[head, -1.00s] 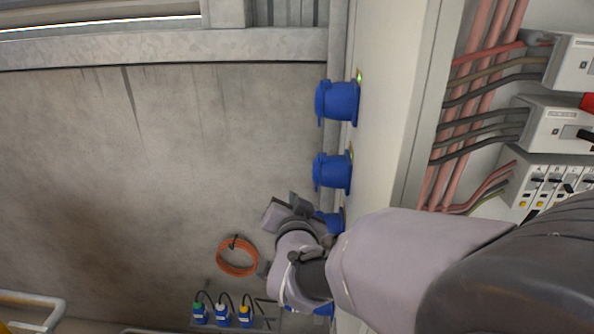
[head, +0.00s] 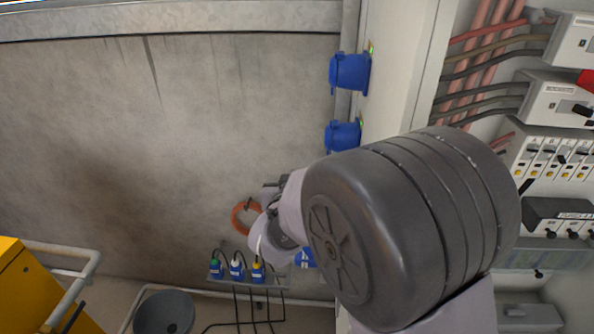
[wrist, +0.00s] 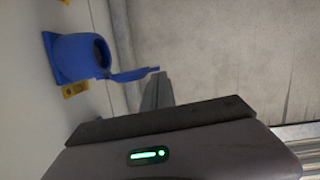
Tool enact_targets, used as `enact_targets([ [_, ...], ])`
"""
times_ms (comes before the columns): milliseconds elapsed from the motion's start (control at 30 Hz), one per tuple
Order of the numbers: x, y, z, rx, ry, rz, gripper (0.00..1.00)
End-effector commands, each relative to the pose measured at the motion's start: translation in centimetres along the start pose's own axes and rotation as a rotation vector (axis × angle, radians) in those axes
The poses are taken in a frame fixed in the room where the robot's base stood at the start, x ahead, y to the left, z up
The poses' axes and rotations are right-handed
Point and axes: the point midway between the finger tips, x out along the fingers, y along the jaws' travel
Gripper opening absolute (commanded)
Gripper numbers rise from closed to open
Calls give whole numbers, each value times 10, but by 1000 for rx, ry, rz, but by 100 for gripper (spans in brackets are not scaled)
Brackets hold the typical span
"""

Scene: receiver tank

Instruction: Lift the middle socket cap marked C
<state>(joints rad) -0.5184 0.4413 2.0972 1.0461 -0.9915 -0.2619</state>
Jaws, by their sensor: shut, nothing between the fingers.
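In the wrist view a blue socket (wrist: 80,57) stands out from the pale panel, with a dark opening at its end. Its blue cap (wrist: 132,75) sticks out sideways from the rim, lifted off the opening. My gripper (wrist: 156,90) is shut and empty, its grey fingers right by the cap's outer end; I cannot tell whether they touch. No letter is readable, so I cannot confirm this is C. In the head view my gripper (head: 270,192) is small and partly behind my arm. Two upper blue sockets (head: 350,73) (head: 343,135) show there; my arm hides the middle of the row.
A lower blue socket (head: 305,258) shows below my arm. An orange cable coil (head: 239,222) hangs on the concrete wall. Several blue plugs (head: 237,268) stand on a rack. A breaker cabinet (head: 560,150) is on the right, a yellow box (head: 25,290) at lower left.

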Motion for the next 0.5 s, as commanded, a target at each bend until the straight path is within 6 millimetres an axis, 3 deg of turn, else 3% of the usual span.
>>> enact_targets([
  [500,2,-3,8,-111,1,28,0],
])
